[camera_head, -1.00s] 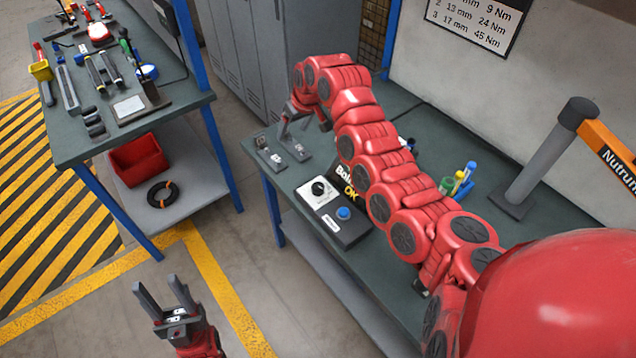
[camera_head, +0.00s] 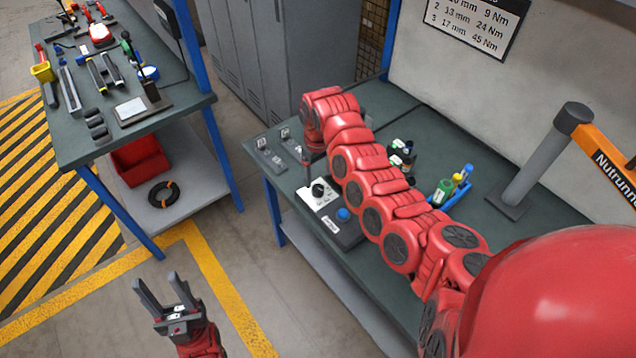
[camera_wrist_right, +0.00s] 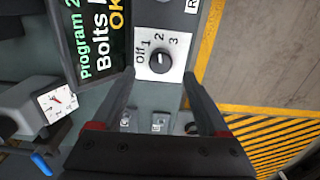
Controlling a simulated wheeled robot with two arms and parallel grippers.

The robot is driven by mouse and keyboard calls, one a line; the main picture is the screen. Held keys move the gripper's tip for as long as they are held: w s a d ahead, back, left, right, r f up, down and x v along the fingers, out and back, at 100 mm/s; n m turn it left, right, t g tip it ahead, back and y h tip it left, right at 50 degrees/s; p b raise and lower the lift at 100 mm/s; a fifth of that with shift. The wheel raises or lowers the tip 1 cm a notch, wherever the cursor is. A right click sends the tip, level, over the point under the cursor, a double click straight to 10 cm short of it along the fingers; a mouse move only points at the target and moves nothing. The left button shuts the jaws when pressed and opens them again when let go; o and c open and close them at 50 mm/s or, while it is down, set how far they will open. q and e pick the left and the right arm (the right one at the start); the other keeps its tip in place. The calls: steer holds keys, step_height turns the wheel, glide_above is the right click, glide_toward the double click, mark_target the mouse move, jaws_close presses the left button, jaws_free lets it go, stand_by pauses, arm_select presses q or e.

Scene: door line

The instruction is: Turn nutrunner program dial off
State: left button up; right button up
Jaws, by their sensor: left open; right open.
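The nutrunner program dial (camera_head: 319,190) is a black knob on a white plate on the control box at the bench's near edge. In the right wrist view the dial (camera_wrist_right: 160,62) has Off, 1, 2 and 3 around it. The display (camera_wrist_right: 92,45) beside it reads Program 2, Bolts and OK, partly cut off. My right gripper (camera_wrist_right: 159,78) is open, its fingertips on either side of the dial in that view; I cannot tell how far above it they are. In the head view its fingers are mostly hidden. My left gripper (camera_head: 155,281) is open and empty over the floor.
A blue button (camera_head: 343,214) sits on the same box, near the dial. Switch plates (camera_head: 270,154) lie at the bench's left end. A blue tray with bottles (camera_head: 455,188) and a grey post (camera_head: 545,160) stand to the right. A tool bench (camera_head: 180,90) is at left.

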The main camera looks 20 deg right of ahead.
mark_target(318, 188)
step_height(318, 188, down, 6)
steer(key=shift+f+p, duration=0.1)
steer(key=shift+p, duration=0.25)
steer(key=shift+c, duration=0.4)
jaws_close()
